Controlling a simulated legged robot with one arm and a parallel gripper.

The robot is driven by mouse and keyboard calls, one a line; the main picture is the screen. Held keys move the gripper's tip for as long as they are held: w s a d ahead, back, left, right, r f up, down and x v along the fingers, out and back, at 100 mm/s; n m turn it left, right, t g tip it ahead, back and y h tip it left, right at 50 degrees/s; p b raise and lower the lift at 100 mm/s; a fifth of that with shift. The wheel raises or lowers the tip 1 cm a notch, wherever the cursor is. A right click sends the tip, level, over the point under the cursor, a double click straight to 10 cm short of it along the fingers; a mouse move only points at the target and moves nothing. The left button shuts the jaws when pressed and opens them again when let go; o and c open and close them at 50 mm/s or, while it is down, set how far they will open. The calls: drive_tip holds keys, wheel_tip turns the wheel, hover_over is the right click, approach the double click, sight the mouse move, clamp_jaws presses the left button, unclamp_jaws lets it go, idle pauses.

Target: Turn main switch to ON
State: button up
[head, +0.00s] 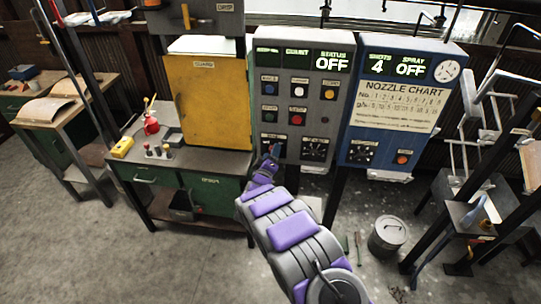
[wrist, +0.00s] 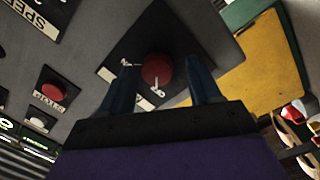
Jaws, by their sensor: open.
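The main switch is a red rotary knob (wrist: 157,70) on a dark square plate with white marks, seen in the wrist view. In the head view my gripper (head: 272,153) is at the lower left of the grey control panel (head: 326,98) and hides most of the switch. The panel's status display (head: 332,63) reads OFF.
Several push buttons sit above the switch, a red one (head: 297,119) among them. A speed dial (head: 315,149) is close on the right. A yellow cabinet door (head: 208,100) stands left, and a blue spray panel (head: 400,100) right. A bucket (head: 389,236) is on the floor.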

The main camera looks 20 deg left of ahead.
drive_tip(key=shift+w, duration=0.1)
drive_tip(key=c, duration=1)
drive_tip(key=shift+d+m+g+y, duration=0.1)
drive_tip(key=shift+m+g+y, duration=0.25)
drive_tip(key=shift+m, duration=3.85)
drive_tip(key=shift+d+m+g+y, duration=0.1)
drive_tip(key=shift+m+g+y, duration=0.25)
drive_tip(key=shift+m, duration=3.85)
